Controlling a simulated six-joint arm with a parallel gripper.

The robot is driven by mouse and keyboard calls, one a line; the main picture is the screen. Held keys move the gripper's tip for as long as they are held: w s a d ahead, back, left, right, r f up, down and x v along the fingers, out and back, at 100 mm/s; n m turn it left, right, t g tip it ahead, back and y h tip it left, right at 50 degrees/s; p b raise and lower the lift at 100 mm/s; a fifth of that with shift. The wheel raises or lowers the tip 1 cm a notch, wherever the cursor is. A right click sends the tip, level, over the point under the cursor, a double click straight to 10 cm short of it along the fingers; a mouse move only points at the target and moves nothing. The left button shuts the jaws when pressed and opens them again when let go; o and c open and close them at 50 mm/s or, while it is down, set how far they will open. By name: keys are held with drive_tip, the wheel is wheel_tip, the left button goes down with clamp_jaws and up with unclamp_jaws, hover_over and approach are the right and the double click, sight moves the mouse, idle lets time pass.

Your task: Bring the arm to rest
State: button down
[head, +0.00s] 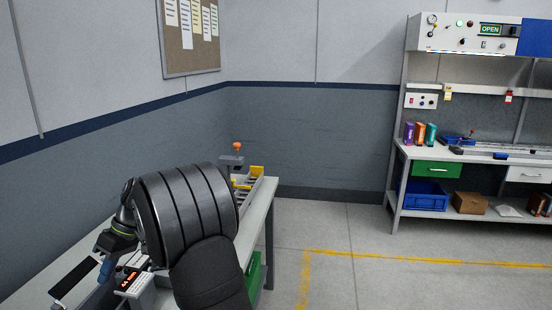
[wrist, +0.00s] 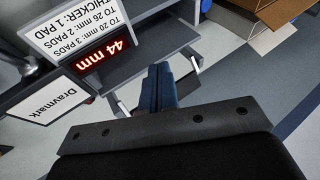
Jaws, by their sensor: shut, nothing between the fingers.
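My gripper (wrist: 158,76) points away from the camera in the wrist view. Its two blue fingers are together, with nothing between them. In the head view my gripper (head: 106,268) is small and hangs over the near left end of a bench (head: 257,215). My own large black ribbed arm parts cover much of that bench and hide what lies behind them. I cannot tell the exact gap between the fingertips and the bench.
A red-lit display (wrist: 104,52) reads 44 mm, beside a white sign (wrist: 75,28) about pads and a white label (wrist: 46,95). A yellow-edged fixture (head: 250,178) stands at the bench's far end. A second workbench (head: 475,153) is at right; open floor lies between.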

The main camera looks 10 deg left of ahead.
drive_tip(key=s+a+r+m+t+h, duration=0.2)
drive_tip(key=s+r+m+h, duration=0.1)
drive_tip(key=s+m, duration=0.4)
drive_tip(key=shift+s+m+t, duration=0.3)
drive_tip(key=shift+m, duration=0.9)
drive_tip(key=shift+r, duration=0.1)
drive_tip(key=c, duration=2.1)
unclamp_jaws()
